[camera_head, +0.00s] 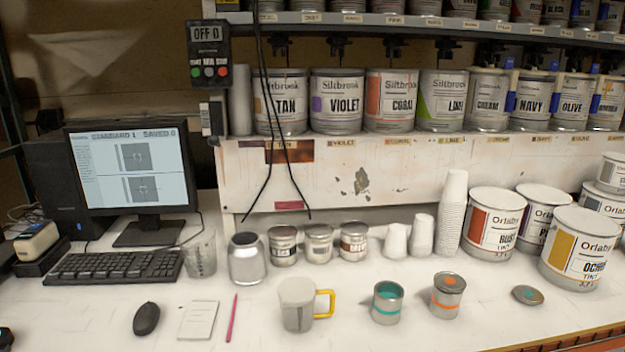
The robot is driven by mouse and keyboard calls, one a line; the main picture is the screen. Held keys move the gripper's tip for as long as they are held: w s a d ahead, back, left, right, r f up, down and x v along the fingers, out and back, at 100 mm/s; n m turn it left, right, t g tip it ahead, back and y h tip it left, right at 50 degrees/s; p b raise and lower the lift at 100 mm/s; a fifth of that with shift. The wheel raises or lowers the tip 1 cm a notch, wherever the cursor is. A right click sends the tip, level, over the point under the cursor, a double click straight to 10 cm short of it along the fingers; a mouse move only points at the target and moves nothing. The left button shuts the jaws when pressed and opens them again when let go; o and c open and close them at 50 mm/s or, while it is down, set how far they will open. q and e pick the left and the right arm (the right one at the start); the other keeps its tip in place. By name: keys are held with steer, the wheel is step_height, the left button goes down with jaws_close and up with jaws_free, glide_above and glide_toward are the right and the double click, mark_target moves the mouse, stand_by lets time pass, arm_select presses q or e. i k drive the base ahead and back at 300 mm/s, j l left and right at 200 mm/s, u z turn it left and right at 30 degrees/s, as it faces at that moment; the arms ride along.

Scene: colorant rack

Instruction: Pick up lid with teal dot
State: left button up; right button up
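A small metal can with a teal band (387,303) stands at the front of the bench, with teal showing at its top. To its right stands a metal can with an orange band (447,297).
A grey jug with a yellow handle (297,305) stands left of the teal-banded can. Behind are small tins (318,244), stacked white cups (453,215) and large Orlaby tubs (494,224). A keyboard (115,265), mouse (146,318), notepad (198,320) and pink pencil (231,318) lie left.

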mark_target(530, 295)
steer(key=z, duration=1.3)
